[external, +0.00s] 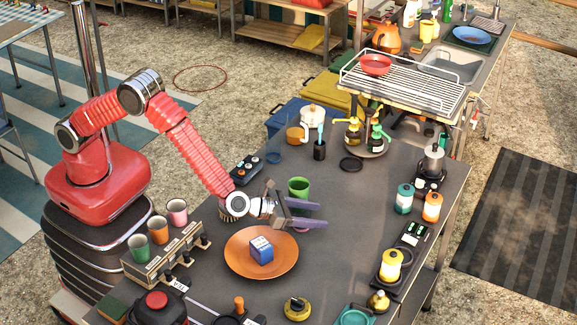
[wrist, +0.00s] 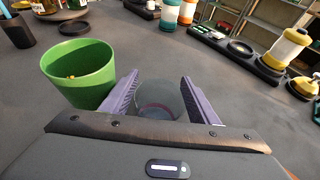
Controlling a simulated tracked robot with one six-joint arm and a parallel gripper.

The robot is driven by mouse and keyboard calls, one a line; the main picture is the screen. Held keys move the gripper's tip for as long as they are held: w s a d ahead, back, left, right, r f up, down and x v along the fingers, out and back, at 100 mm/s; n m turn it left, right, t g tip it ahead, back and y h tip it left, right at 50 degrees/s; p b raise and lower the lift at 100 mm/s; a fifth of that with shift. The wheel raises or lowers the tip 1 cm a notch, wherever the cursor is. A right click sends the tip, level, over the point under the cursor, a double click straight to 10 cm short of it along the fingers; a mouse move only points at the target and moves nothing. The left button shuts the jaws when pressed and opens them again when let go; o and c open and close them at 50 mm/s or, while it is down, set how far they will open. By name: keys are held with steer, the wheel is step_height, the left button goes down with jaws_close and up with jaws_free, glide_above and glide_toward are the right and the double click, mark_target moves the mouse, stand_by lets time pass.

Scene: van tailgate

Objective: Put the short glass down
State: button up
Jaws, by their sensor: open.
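The short glass (wrist: 160,98) is clear, with a faint reddish ring low in it. In the wrist view it stands upright on the dark table between the two purple fingers of my gripper (wrist: 159,85). The fingers are open on either side of it; I cannot tell whether either touches it. In the external view my gripper (external: 308,213) is low over the middle of the table, and its fingers hide most of the glass.
A green cup (wrist: 78,72) stands close left of my gripper in the wrist view, and behind it in the external view (external: 298,187). An orange plate (external: 240,262) with a blue box (external: 261,250) lies in front. The table (external: 345,215) is clear to the right.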

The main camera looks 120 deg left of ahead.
steer(key=shift+c, duration=0.5)
steer(key=c, duration=0.8)
steer(key=shift+r, duration=0.1)
step_height(320, 180, up, 10)
stand_by(0.6)
